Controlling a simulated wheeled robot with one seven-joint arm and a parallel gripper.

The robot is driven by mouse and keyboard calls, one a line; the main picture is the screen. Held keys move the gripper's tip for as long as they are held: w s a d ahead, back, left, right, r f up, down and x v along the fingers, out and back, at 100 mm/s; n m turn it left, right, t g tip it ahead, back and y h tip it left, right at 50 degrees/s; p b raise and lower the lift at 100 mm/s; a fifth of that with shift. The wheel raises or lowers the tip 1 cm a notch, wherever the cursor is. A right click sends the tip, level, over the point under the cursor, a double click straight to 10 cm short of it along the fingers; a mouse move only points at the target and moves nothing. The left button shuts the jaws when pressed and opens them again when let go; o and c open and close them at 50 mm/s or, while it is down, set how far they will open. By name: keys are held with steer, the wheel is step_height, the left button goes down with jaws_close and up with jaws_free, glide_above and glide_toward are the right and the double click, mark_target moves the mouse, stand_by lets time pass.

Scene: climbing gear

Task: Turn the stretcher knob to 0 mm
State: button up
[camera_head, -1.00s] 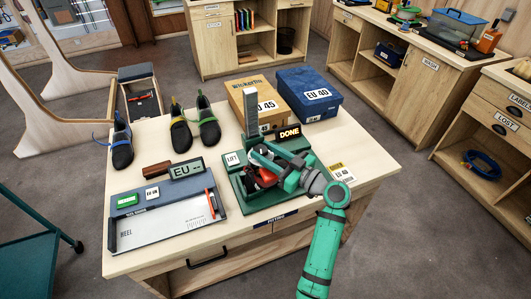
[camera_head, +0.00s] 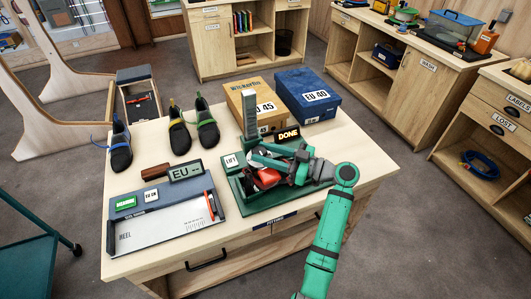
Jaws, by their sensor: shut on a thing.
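The shoe stretcher is a green-based device (camera_head: 250,210) with a grey upright column (camera_head: 250,117), standing on the wooden table. A red and black part (camera_head: 267,177) shows low on it, partly covered by my gripper. My gripper (camera_head: 262,166) reaches in from the right, low over the stretcher, and is shut on a part there that seems to be the stretcher knob. The knob itself is mostly hidden by the gripper and wrist. No millimetre reading can be made out. A "DONE" sign (camera_head: 288,135) stands behind, and a "LIFT" plate (camera_head: 232,161) lies at its left.
A measuring board (camera_head: 165,230) and an EU display (camera_head: 186,172) lie left of the stretcher. Several dark shoes (camera_head: 180,135) stand at the back left. An orange-brown box (camera_head: 246,95) and a blue box (camera_head: 295,85) stand behind. The table's right part (camera_head: 365,150) is clear.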

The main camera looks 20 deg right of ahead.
steer(key=o, duration=1)
steer(key=shift+d, duration=0.1)
steer(key=shift+s+d, duration=0.1)
steer(key=v, duration=1)
steer(key=shift+s+d, duration=0.15)
steer(key=shift+s, duration=0.05)
steer(key=shift+s+d, duration=0.1)
steer(key=shift+w+f, duration=0.1)
steer(key=shift+w, duration=0.15)
